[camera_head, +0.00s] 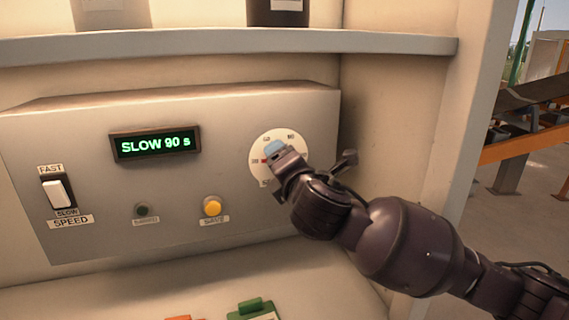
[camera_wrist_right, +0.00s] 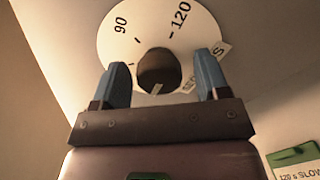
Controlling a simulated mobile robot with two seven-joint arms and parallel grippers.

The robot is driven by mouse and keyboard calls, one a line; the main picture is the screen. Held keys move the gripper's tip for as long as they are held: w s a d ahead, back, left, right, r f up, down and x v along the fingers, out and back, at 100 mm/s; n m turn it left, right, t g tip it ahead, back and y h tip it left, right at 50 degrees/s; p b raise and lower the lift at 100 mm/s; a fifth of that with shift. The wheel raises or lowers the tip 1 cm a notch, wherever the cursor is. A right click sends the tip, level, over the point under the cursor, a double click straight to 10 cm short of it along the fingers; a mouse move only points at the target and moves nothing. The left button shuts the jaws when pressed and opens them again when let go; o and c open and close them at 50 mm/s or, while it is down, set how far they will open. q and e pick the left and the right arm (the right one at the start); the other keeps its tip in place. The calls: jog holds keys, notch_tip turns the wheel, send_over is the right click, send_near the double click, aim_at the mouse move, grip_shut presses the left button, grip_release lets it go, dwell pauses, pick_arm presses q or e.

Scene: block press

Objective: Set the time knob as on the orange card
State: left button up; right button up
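The time knob (camera_wrist_right: 158,68) is a dark round knob on a white dial (camera_wrist_right: 205,28) with 90 and 120 marks. In the head view, the dial (camera_head: 258,148) is partly covered by my right gripper (camera_head: 276,148). In the right wrist view, my right gripper (camera_wrist_right: 161,66) is open, with one blue finger on each side of the knob and gaps between. My left gripper is not in view.
A green card (camera_head: 252,308) lies right of the orange one; in the right wrist view it (camera_wrist_right: 296,156) reads 120 s SLOW. The panel has a white speed switch (camera_head: 58,193), a dark lamp (camera_head: 142,210) and a yellow button (camera_head: 212,207). A shelf (camera_head: 230,44) runs above.

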jog(key=shift+s, duration=0.1)
jog(key=b+v, duration=0.2)
jog(key=v, duration=0.8)
jog(key=shift+s+d, duration=0.15)
jog(key=shift+s, duration=0.15)
